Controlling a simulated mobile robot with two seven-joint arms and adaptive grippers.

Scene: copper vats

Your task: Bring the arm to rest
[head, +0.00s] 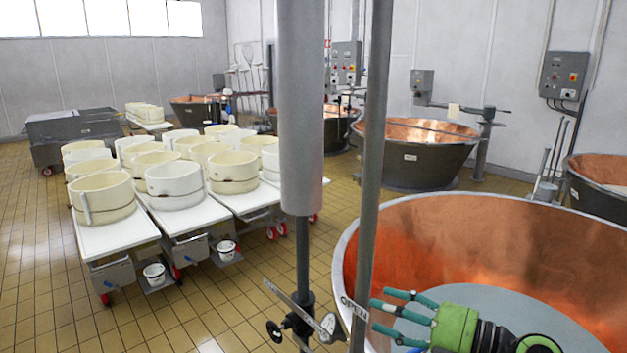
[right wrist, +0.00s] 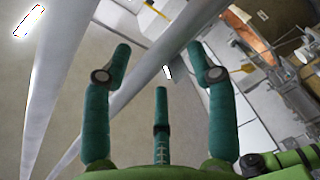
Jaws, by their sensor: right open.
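My right gripper (head: 385,312) is at the bottom right of the head view, over the near side of the large copper vat (head: 460,240). Its green body points left, and its teal fingers are spread and empty. In the right wrist view the three fingers (right wrist: 160,72) stand apart with nothing held between them. The rest of the right arm runs out of the picture at the lower right. My left gripper does not show in either view.
A thin grey pole (head: 374,150) stands just left of my right fingertips. A thicker grey column (head: 301,120) with a lever stands further left. White tables (head: 120,238) hold several cream moulds. More copper vats (head: 425,150) stand behind. Tiled floor is clear at the left.

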